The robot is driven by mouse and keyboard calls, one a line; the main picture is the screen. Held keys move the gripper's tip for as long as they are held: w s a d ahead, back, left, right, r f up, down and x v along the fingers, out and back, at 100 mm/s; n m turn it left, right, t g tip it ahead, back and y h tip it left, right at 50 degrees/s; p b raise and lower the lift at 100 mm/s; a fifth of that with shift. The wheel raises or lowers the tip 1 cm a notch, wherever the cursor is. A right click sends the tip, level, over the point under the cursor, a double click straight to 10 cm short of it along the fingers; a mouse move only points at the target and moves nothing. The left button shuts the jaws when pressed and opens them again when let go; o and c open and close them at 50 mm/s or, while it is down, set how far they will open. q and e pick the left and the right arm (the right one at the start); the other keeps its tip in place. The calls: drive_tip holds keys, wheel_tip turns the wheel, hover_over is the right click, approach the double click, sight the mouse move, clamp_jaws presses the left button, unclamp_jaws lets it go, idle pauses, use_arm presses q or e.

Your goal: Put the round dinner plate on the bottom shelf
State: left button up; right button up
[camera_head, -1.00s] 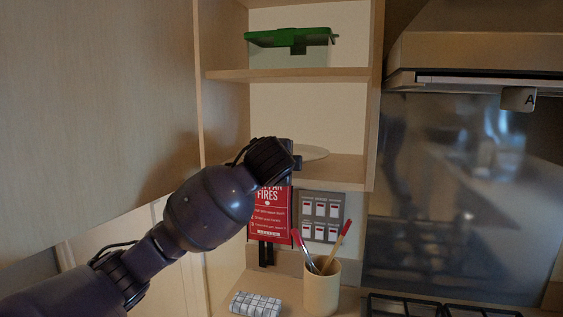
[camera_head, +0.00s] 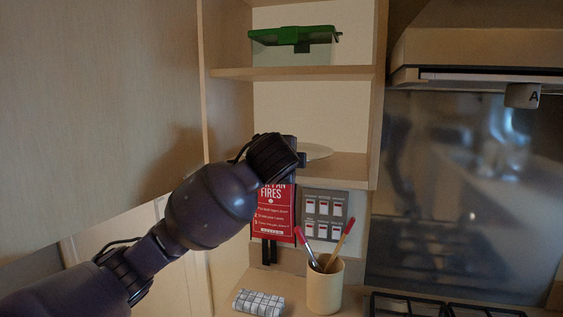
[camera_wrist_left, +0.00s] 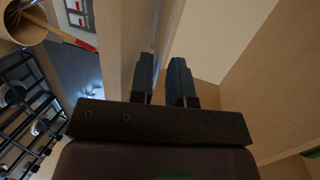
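My left gripper (camera_head: 301,160) is at the front of that shelf, beside the plate in the head view. In the left wrist view its two dark fingers (camera_wrist_left: 164,80) stand a little apart, with a narrow gap and no plate visible between them. My right gripper is in neither view.
A green-lidded box (camera_head: 292,47) stands on the shelf above. Below are a red fire sign (camera_head: 273,215), a switch panel (camera_head: 325,215), a utensil pot (camera_head: 324,288) and a checked cloth (camera_head: 259,303). A hob (camera_head: 430,305) and hood (camera_head: 480,50) are at right.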

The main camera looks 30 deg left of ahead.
use_arm(q)
drive_tip(key=b+v, duration=0.1)
drive_tip(key=v, duration=0.9)
drive_tip(key=shift+s+b, duration=0.35)
drive_tip(key=shift+b, duration=0.05)
drive_tip(key=shift+d, duration=0.15)
